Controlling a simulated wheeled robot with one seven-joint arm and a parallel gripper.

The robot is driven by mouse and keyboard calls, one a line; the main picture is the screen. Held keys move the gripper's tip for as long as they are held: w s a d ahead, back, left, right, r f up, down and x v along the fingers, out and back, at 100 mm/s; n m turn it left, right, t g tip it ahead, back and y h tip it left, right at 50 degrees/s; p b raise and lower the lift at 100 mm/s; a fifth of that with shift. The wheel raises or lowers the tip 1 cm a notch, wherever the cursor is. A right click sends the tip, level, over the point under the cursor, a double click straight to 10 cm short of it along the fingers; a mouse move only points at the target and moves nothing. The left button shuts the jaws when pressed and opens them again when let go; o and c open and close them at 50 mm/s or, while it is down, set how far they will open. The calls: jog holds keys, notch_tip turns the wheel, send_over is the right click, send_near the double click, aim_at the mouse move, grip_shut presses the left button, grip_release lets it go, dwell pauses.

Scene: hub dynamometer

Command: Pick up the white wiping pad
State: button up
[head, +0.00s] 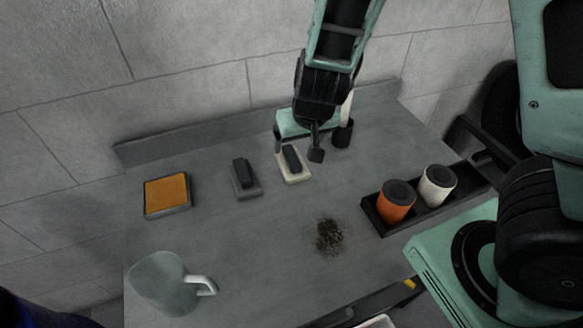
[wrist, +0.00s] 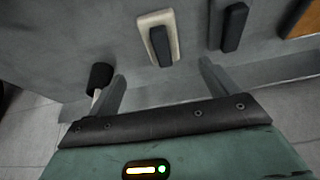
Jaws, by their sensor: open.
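The white wiping pad (head: 294,177) lies flat on the grey worktop, with a black block-shaped handle (head: 291,158) on top. In the wrist view the white pad (wrist: 144,20) shows beyond the fingertips, roughly between them. My gripper (head: 297,150) is above and just behind the pad in the head view, and it also shows in the wrist view (wrist: 160,75). Its two fingers are spread apart with nothing between them. The head view does not clearly show the gap between fingers and handle.
A similar dark pad (head: 246,192) lies left of the white one, then an orange-topped tray (head: 167,196). A black-and-white upright object (head: 343,134) stands close right of my gripper. Dark debris (head: 330,237), a rack (head: 412,222) with orange and white cylinders, and a clear jug (head: 163,283) are nearer.

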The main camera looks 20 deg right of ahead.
aim_at(292, 156)
jog(key=b+x, duration=0.2)
jog(key=x, duration=0.4)
jog(key=shift+f+b, duration=0.3)
jog(key=shift+f, duration=0.05)
jog(key=shift+w+b+x, duration=0.2)
jog(key=shift+b+x, duration=0.1)
jog(key=shift+x, duration=1.15)
jog(key=shift+w+b+x, duration=0.2)
jog(key=shift+b+x, duration=0.1)
jog(key=shift+x, duration=1.2)
jog(key=shift+a+r, duration=0.1)
jog(key=shift+r, duration=0.15)
jog(key=c, duration=1.1)
